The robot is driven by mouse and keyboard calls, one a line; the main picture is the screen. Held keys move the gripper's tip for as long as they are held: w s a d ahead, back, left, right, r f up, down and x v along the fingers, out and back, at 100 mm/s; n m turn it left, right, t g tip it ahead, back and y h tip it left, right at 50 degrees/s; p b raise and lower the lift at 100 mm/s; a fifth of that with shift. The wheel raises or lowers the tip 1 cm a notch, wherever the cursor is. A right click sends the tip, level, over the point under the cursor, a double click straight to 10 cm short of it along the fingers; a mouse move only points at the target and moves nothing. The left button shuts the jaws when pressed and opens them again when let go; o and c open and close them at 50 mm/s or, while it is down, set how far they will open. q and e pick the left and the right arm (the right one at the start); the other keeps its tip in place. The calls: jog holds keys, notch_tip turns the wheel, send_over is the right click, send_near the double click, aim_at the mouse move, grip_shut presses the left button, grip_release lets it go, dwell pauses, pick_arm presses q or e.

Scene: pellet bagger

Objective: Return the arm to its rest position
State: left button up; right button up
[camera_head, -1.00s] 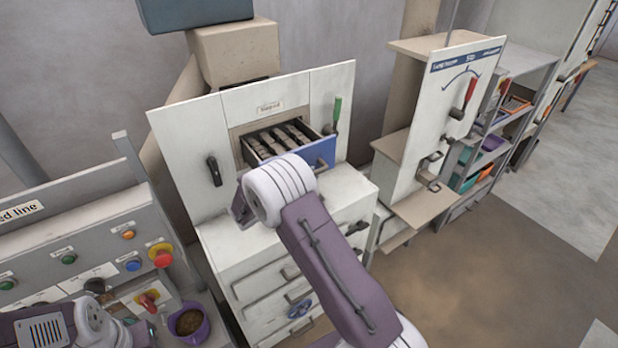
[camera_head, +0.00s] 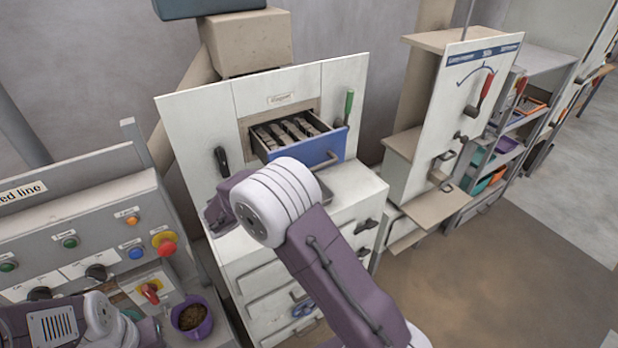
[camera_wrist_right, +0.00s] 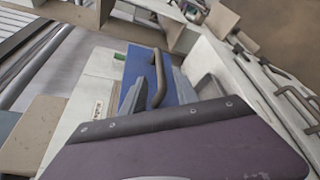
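My right arm (camera_head: 335,285) reaches up from the bottom of the head view, bent at its white joint (camera_head: 275,203) in front of the white cabinet. My right gripper (camera_wrist_right: 160,90) shows in the right wrist view as two grey fingers spread apart, with nothing held. The handle (camera_wrist_right: 158,82) of a blue-fronted drawer appears between the fingers; whether they touch it I cannot tell. That drawer (camera_head: 322,150) is pulled out, showing several grey bars. In the head view the right gripper is mostly hidden behind the arm. My left arm (camera_head: 75,325) is at the lower left; its gripper is out of view.
A control panel (camera_head: 80,245) with a red button (camera_head: 165,243) stands at the left. A purple cup (camera_head: 192,318) of pellets sits near the cabinet. A lever panel (camera_head: 465,110) and shelves (camera_head: 525,110) stand at the right. The floor (camera_head: 500,280) at the lower right is clear.

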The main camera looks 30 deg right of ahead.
jog(key=shift+a, duration=0.15)
dwell(0.3)
